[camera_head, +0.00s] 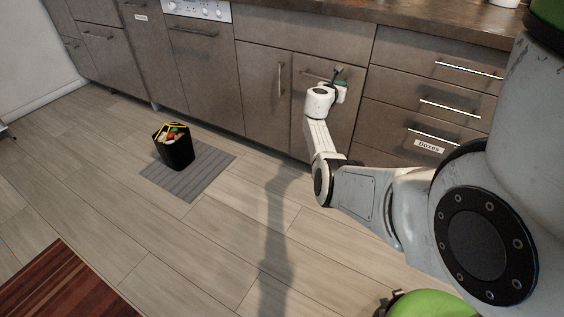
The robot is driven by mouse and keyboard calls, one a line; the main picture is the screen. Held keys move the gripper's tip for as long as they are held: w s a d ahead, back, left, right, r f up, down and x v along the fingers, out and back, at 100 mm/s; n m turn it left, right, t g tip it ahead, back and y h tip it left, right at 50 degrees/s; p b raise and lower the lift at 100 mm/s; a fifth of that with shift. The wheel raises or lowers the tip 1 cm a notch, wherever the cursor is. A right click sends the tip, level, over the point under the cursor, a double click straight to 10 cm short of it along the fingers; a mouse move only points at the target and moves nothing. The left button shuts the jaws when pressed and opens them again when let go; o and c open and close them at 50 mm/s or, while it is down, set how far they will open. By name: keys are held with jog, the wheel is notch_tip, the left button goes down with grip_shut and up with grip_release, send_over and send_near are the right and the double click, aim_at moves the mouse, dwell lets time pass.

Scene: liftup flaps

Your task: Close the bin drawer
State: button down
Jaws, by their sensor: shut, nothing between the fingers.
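A tall cabinet front with a horizontal handle (310,130) stands behind my gripper. It looks roughly level with the fronts beside it, and my arm hides part of it. No label marks it as the bin drawer, so I cannot be sure which front that is. Another tall front (132,55) at the upper left carries a small label too small to read. My gripper (339,71) is shut and empty, raised in front of the upper part of the tall front. I cannot tell whether it touches the front or its handle.
A black bin (178,152) with colourful contents stands on a grey mat (200,180) on the floor. Drawers with bar handles, one labelled "Boxes" (428,145), are at the right under the countertop (420,18). The middle floor is clear.

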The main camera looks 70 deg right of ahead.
jog(key=shift+d+r+b, duration=0.1)
jog(key=shift+d+b, duration=0.2)
jog(key=shift+d, duration=0.45)
jog(key=shift+r, duration=0.2)
jog(key=shift+p, duration=0.3)
